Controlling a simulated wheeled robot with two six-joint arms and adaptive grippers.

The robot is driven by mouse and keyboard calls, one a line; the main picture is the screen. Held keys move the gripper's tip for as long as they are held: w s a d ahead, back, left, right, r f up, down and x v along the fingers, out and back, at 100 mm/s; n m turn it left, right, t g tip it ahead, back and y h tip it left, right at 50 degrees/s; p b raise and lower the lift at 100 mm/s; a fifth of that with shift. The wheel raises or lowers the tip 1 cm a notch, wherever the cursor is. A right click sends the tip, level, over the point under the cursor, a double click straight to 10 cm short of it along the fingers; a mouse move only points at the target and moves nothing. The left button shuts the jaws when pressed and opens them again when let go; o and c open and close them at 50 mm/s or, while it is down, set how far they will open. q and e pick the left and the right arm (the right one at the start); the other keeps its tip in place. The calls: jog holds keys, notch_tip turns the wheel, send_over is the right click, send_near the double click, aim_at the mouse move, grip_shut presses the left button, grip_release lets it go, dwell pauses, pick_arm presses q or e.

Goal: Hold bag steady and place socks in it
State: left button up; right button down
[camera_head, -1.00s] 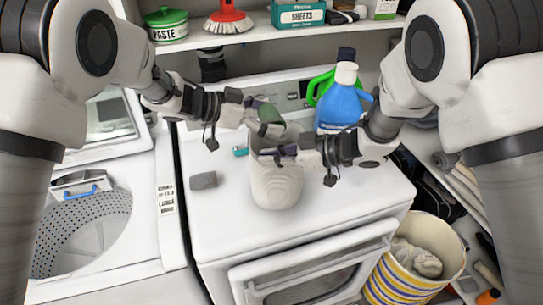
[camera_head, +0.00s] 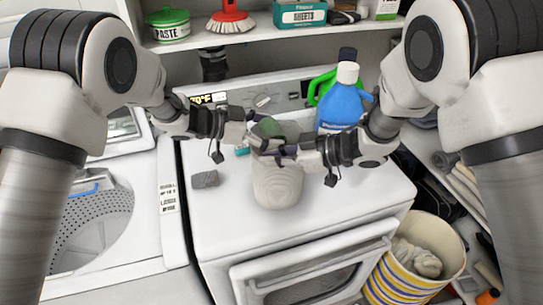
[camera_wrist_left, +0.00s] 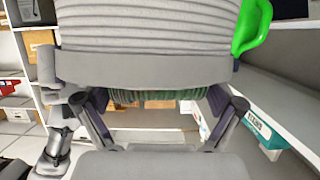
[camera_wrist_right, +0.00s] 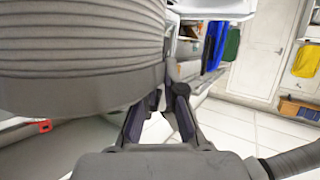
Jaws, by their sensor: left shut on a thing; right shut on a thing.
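A light beige ribbed bag (camera_head: 277,187) stands upright on top of the white dryer; its ribbed side fills the upper left of the right wrist view (camera_wrist_right: 80,50). My right gripper (camera_head: 285,155) is shut on the bag's rim from the right. A grey sock (camera_head: 205,179) lies on the dryer left of the bag. A teal item (camera_head: 242,151) lies behind the bag, mostly hidden.
A blue detergent bottle (camera_head: 340,105) and a green jug (camera_head: 318,87) stand behind the bag at right. A striped basket (camera_head: 385,280) stands on the floor at right. An open washer (camera_head: 95,220) is at left. The dryer top (camera_head: 225,220) is clear in front.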

pick_arm(q)
jog(key=shift+y, duration=0.3)
jog(key=f, duration=0.2)
jog(key=s+f, duration=0.1)
jog(key=f, duration=0.1)
jog(key=shift+s, duration=0.1)
jog(key=shift+c, duration=0.4)
jog(key=o, duration=1)
jog(key=shift+f, duration=0.1)
send_near(262, 131)
jog(key=f+x, duration=0.1)
jog(key=x, duration=0.4)
jog(key=shift+a+r, duration=0.25)
jog(key=shift+r, duration=0.2)
